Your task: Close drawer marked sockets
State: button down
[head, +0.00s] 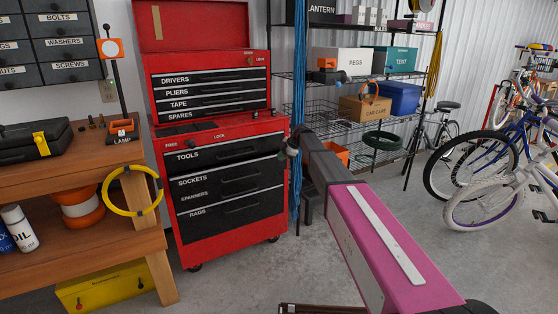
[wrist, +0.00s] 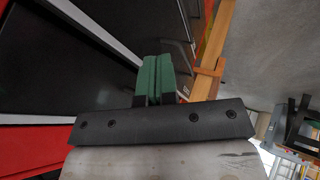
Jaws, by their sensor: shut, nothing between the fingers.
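The drawer marked SOCKETS (head: 215,182) is a black front in the lower part of the red tool chest (head: 178,237), below the TOOLS drawer (head: 215,155). My gripper (head: 287,153) is small and dark in the head view, beside the chest's right front edge. In the wrist view my gripper's green fingers (wrist: 155,70) are together and empty, beside large dark drawer fronts (wrist: 70,65). Whether they touch a front is unclear.
A wooden workbench (head: 140,240) with a yellow ring (head: 132,213) stands left of the chest. A wire shelf (head: 350,130) with boxes is behind my arm. Bicycles (head: 490,170) stand at the right. The concrete floor before the chest is clear.

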jog(key=v, duration=0.6)
jog(key=w+d+f+t+h, duration=0.2)
jog(key=d+f+t+h, duration=0.2)
jog(key=d+f, duration=0.15)
jog(key=n+t+y, duration=0.7)
jog(key=n+t, duration=0.2)
jog(key=n, duration=1)
send_near(273, 159)
jog(key=x, duration=0.7)
jog(key=shift+w+a+r, duration=0.1)
jog(key=shift+w+a, duration=0.05)
jog(key=shift+w, duration=0.05)
jog(key=shift+w, duration=0.1)
